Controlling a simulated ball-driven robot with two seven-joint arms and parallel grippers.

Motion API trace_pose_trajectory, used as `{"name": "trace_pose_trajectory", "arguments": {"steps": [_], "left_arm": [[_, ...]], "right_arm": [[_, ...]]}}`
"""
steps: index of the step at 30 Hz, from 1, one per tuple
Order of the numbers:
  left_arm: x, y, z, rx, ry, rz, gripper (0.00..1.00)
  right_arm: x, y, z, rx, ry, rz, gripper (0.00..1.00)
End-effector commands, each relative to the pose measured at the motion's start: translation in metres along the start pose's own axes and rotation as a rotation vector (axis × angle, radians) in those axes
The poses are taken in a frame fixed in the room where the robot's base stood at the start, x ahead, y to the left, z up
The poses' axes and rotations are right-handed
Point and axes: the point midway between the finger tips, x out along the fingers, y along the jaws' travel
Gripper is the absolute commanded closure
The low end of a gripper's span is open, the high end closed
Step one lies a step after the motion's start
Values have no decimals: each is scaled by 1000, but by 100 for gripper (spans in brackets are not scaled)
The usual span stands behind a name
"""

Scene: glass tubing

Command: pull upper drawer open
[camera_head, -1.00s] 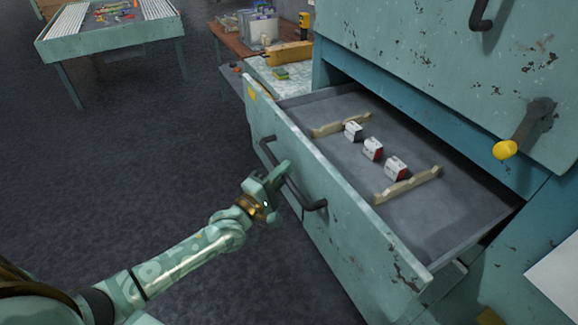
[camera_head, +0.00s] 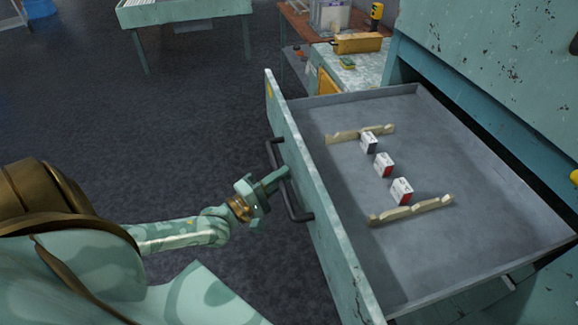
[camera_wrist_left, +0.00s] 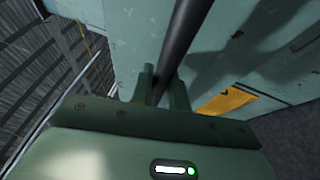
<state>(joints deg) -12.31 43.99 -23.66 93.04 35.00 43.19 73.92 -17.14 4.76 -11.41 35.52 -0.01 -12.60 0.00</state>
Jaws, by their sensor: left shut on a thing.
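The upper drawer (camera_head: 465,135) is pulled well out of the teal cabinet (camera_head: 490,50), and its grey inside shows. Its teal front panel (camera_head: 322,225) carries a dark bar handle (camera_head: 287,190). My left gripper (camera_head: 276,180) is shut on the handle, near its middle. In the left wrist view the dark handle bar (camera_wrist_left: 183,45) runs between the two fingers (camera_wrist_left: 163,85). Inside the drawer are two pale notched wooden racks, one farther (camera_head: 345,136) and one nearer (camera_head: 410,210), with three small white, red and dark boxes (camera_head: 384,165) between them. My right gripper is not in view.
A yellow knob (camera_head: 574,177) shows at the right edge. Behind the drawer are a speckled worktop (camera_head: 350,72) with a yellow block (camera_head: 358,43) and a brown table (camera_head: 293,22). Another teal table (camera_head: 185,10) stands at the back. The dark floor left of the drawer is clear.

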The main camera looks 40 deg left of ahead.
Motion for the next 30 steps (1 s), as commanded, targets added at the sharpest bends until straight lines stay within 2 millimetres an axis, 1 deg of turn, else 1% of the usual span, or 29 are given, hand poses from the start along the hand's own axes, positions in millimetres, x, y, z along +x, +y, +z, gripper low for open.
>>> {"name": "trace_pose_trajectory", "arguments": {"steps": [11, 12, 13, 14, 23, 26, 29, 30], "left_arm": [[-2, -1, 0, 0, 0, -4, 100], [-2, -1, 0, 0, -1, -4, 76], [-2, -1, 0, 0, 0, -4, 67], [-2, -1, 0, 0, 0, -3, 62], [-3, 0, 0, 0, 0, -1, 62], [-12, -1, 0, 1, 0, -3, 62], [-31, -2, 0, 0, -1, -7, 62], [-41, -3, 0, -1, -1, -7, 62]], "right_arm": [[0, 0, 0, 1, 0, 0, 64], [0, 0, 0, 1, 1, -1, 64], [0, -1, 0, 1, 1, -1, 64], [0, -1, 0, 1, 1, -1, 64], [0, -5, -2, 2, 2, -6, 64], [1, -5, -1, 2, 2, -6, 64], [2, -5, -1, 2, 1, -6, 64], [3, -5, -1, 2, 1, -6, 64]]}}
